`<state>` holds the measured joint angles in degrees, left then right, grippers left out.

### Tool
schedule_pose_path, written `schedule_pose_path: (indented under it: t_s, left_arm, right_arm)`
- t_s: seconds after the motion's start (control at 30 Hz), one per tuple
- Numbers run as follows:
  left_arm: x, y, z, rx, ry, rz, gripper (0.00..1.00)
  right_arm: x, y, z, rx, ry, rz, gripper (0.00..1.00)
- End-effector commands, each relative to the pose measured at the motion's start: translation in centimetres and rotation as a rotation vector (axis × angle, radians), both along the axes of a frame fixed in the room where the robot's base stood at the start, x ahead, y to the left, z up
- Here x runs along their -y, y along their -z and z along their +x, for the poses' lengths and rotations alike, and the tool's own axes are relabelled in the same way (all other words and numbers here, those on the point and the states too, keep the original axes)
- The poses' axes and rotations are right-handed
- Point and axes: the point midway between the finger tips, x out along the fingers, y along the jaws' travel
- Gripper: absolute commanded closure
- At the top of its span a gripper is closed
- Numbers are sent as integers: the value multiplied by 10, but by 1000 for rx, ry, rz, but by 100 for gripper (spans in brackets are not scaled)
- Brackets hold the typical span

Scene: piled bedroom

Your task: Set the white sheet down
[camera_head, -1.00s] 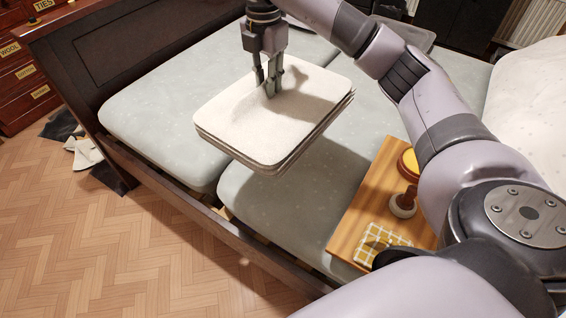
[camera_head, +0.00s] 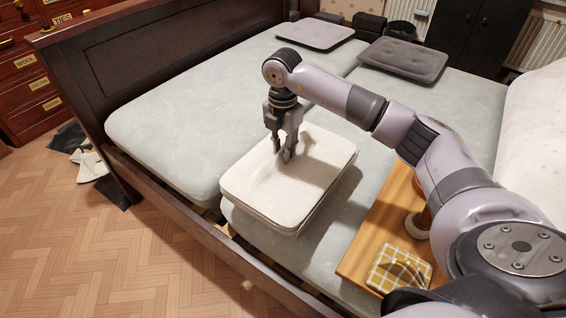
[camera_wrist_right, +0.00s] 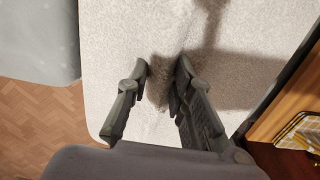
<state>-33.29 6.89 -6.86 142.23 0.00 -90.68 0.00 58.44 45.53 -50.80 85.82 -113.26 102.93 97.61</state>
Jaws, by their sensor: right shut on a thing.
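The white sheet (camera_head: 265,185) is a thick, rounded, folded stack over the near part of the bed, by the wooden side rail. In the head view it is at the picture's centre, roughly level; whether its underside touches the mattress is hard to tell. My right gripper (camera_head: 287,158) points down onto the top of the sheet and is shut on a pinched fold of it. In the right wrist view the sheet (camera_wrist_right: 120,65) fills most of the picture, with a ridge of cloth between the fingers (camera_wrist_right: 162,78). My left gripper is not in view.
A wooden board (camera_head: 372,238) with a yellow checked cloth (camera_head: 400,270) lies right of the sheet. A grey cushion (camera_head: 403,59) and a pale lilac cushion (camera_head: 315,34) lie farther back. The mattress (camera_head: 200,120) is bare to the left. Dark and white cloths (camera_head: 88,165) lie on the floor.

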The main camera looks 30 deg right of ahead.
Motion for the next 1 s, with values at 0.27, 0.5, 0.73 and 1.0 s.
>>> schedule_pose_path:
  t_s: [0.27, 0.5, 0.73, 1.0]
  left_arm:
    - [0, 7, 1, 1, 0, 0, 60]
    - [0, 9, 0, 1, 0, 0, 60]
    - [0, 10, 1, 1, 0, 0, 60]
    - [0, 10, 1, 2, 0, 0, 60]
  right_arm:
    - [0, 30, 0, -3, 0, 1, 100]
    - [0, 45, 0, 2, -1, 1, 100]
    - [0, 48, 0, 1, 0, 0, 100]
    - [0, 48, 0, 0, -1, 0, 62]
